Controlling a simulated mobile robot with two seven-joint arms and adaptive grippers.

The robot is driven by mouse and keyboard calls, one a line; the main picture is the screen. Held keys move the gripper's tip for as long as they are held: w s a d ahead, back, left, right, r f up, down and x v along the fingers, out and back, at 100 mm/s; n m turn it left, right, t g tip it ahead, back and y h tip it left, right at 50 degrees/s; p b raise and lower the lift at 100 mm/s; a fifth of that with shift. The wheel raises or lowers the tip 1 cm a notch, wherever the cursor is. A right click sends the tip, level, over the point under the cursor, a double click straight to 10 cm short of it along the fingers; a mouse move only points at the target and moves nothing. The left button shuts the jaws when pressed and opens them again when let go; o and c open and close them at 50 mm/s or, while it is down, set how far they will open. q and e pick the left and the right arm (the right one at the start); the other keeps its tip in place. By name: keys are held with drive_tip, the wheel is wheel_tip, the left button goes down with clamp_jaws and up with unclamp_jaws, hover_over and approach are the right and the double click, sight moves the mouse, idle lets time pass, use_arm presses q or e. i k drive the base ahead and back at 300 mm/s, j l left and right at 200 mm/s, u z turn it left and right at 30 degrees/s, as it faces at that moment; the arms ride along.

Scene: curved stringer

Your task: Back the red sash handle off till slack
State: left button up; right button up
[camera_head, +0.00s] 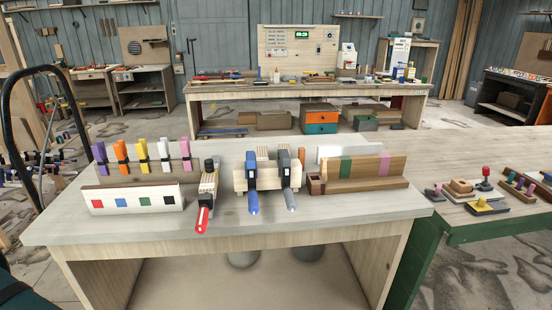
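The red sash handle (203,219) sticks out toward the front edge of the near workbench (130,230). It is at the front end of a clamp with a dark jaw (209,165), set against light wooden pieces (208,185). To its right, clamps with a blue handle (253,203) and a grey handle (290,201) sit on a stack of pale wooden blocks (267,178). How tight the red clamp is cannot be seen. Neither of my grippers is in view.
Left of the clamps are a white block with coloured squares (135,199) and a rack of coloured clamps (140,158). A wooden stand with green and pink bands (363,172) is on the right. The bench's front strip is mostly clear. A green-edged table (500,228) adjoins at right.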

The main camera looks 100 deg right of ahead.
sight(201, 228)
drive_tip(key=k+l, duration=0.7)
drive_tip(key=k+l+z, duration=0.15)
drive_tip(key=z, duration=0.3)
drive_tip(key=k+l+z, duration=0.1)
drive_tip(key=l+z, duration=0.15)
drive_tip(key=z, duration=0.2)
